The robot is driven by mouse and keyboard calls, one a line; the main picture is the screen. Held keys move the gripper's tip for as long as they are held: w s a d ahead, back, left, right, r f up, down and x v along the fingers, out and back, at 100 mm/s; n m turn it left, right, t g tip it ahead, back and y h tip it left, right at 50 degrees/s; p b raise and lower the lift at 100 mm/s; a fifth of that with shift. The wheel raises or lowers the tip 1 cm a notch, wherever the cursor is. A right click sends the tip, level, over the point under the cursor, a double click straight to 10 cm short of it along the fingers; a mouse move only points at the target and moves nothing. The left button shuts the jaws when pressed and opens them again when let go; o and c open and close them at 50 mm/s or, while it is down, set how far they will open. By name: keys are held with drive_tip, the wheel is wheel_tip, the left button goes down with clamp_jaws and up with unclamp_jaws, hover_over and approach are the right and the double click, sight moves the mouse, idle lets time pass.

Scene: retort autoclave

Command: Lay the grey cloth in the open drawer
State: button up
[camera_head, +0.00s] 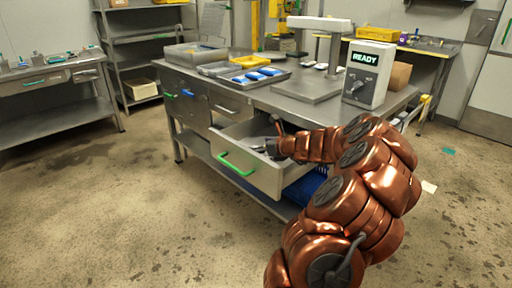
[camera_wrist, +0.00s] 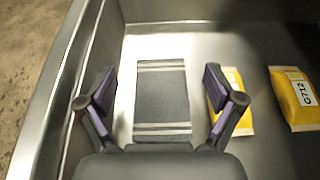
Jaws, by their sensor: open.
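The grey cloth (camera_wrist: 161,100), with pale stripes near both ends, lies flat on the floor of the open drawer (camera_wrist: 140,42). In the head view the drawer (camera_head: 247,176) is pulled out of the steel table and has a green handle (camera_head: 236,165). My gripper (camera_wrist: 161,100) is open over the cloth, one finger on each side of it. I cannot tell whether the fingers touch the drawer floor. In the head view my gripper (camera_head: 272,140) reaches into the drawer, and the cloth is hard to make out there.
Two yellow packets (camera_wrist: 230,100) (camera_wrist: 295,98) lie in the drawer to the right of the cloth. The steel table top holds a tray with blue packs (camera_head: 255,76) and a box reading READY (camera_head: 368,75). The drawer's left wall (camera_wrist: 68,75) is close to my left finger.

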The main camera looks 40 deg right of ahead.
drive_tip(key=p+v, duration=0.1)
drive_tip(key=v, duration=0.9)
idle(0.4)
